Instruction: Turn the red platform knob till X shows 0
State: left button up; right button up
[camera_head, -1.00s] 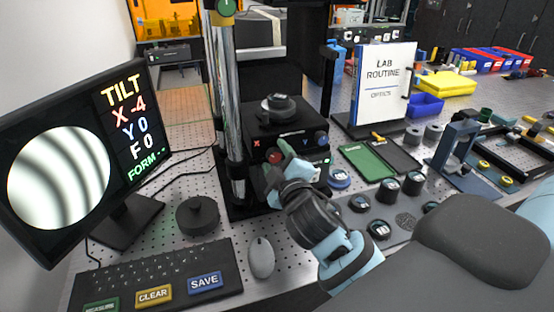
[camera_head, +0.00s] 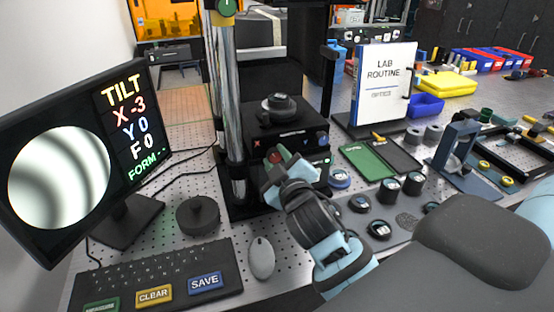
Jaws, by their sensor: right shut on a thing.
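The monitor (camera_head: 128,170) at the left reads TILT, X -3, Y 0, F 0, FORM --. Its round fringe picture (camera_head: 60,177) shows a few broad curved bands. The red platform knob (camera_head: 274,156) is on the front of the black platform (camera_head: 290,134), next to a red X mark. My right gripper (camera_head: 281,160) reaches up from the lower right and is shut on the red knob, partly hiding it. A blue knob (camera_head: 321,140) shows at the platform's right. A dark round part (camera_head: 279,107) sits on top of the platform. My left gripper is not in view.
A metal post (camera_head: 229,110) stands just left of the platform. A keyboard (camera_head: 150,275), a mouse (camera_head: 261,257) and a black round weight (camera_head: 197,214) lie in front. A grey mat (camera_head: 385,207) with several small dark parts lies to the right.

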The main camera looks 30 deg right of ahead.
jog(key=m, duration=0.6)
jog(key=shift+m, duration=0.4)
dwell(0.3)
jog(key=o, duration=1)
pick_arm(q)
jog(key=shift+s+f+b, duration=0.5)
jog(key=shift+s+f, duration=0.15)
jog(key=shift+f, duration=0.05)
pick_arm(e)
jog(key=v, duration=0.8)
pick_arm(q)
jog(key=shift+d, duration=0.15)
pick_arm(e)
jog(key=shift+w, duration=0.1)
